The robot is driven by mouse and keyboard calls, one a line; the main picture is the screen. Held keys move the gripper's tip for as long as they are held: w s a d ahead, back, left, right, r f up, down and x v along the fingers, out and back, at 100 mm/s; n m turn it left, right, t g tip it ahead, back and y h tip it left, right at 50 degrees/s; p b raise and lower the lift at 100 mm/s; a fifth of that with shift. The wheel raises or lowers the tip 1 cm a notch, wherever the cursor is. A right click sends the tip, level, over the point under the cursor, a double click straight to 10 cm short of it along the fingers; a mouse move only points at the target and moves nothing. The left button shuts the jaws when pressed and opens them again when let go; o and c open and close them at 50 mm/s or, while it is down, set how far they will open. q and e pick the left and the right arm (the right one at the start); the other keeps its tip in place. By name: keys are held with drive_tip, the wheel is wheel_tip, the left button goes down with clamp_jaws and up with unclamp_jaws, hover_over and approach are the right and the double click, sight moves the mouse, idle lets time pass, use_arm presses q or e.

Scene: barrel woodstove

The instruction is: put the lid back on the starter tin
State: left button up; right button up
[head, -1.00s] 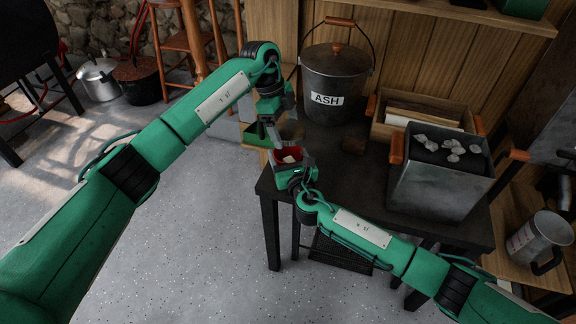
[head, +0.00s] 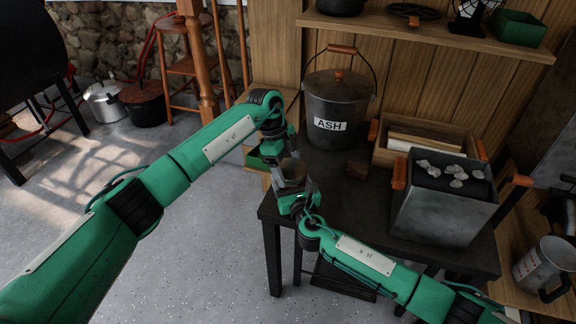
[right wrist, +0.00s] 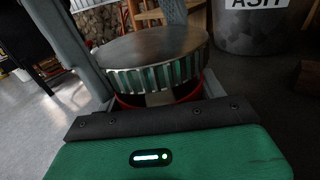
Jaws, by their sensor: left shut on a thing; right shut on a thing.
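The starter tin (right wrist: 185,94) is red and low, held between the fingers of my right gripper (head: 295,186). Only a strip of its side shows in the right wrist view. The round metal lid (head: 293,169) is over the tin's mouth and hides what is inside. In the right wrist view the lid (right wrist: 150,47) has a flat brown-grey top and a ribbed rim, and looks roughly level. I cannot tell whether it is fully seated. My left gripper (head: 288,157) is shut on the lid from its far side.
A dark table (head: 345,200) lies beneath and to the right. On it stand the ash bucket (head: 337,105), a small brown block (head: 355,169), a wooden crate (head: 425,140) and a metal box with grey lumps (head: 440,205). Open floor lies to the left.

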use_arm(q)
drive_tip(key=shift+f, duration=0.1)
drive_tip(key=shift+s+f, duration=0.15)
drive_tip(key=shift+f, duration=0.85)
